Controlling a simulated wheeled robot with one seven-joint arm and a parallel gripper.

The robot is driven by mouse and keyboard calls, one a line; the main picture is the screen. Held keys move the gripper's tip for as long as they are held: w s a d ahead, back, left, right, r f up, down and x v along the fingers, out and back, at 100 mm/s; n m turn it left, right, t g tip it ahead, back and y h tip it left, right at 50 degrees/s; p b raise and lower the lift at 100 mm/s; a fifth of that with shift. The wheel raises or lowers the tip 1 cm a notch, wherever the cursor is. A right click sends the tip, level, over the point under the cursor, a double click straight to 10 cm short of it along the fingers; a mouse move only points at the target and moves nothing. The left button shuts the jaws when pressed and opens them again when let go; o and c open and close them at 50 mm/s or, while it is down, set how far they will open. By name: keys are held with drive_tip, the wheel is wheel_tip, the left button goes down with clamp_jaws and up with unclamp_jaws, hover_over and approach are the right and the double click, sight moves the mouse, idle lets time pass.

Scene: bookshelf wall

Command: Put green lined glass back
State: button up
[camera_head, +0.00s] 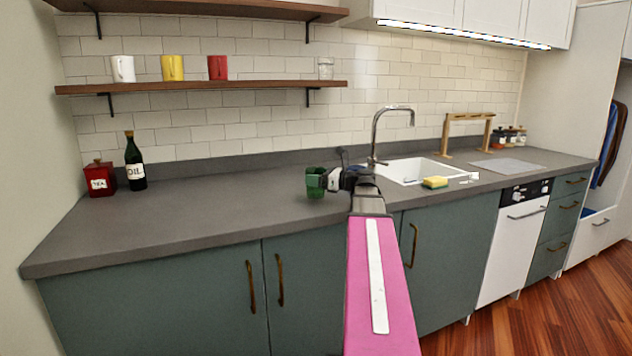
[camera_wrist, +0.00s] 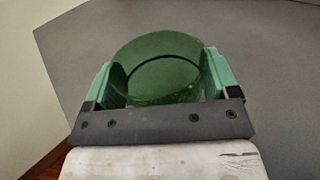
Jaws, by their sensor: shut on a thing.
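The green glass (camera_head: 315,184) stands at the counter's middle, left of the sink, in the head view. Its base is at or very near the counter top; I cannot tell if it touches. My gripper (camera_head: 327,180) is shut on it from the right side. In the wrist view the green glass (camera_wrist: 158,68) sits between the two green finger pads of my gripper (camera_wrist: 160,78), with its round rim showing. Lines on the glass cannot be made out. The lower wooden shelf (camera_head: 200,86) on the wall holds a clear glass (camera_head: 325,68) at its right end.
A white mug (camera_head: 123,69), a yellow mug (camera_head: 172,68) and a red mug (camera_head: 217,67) stand on the lower shelf, with free room right of the red one. An oil bottle (camera_head: 134,163) and a red tea tin (camera_head: 100,176) stand on the left counter. The tap (camera_head: 376,135) rises behind the sink.

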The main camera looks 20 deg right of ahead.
drive_tip(key=shift+f, duration=0.6)
drive_tip(key=o, duration=1.1)
drive_tip(key=shift+f, duration=0.15)
drive_tip(key=shift+c, duration=0.2)
drive_tip(key=shift+s+d, duration=0.1)
drive_tip(key=v, duration=1.1)
drive_tip(key=shift+s+d, duration=0.25)
drive_tip(key=shift+s, duration=0.05)
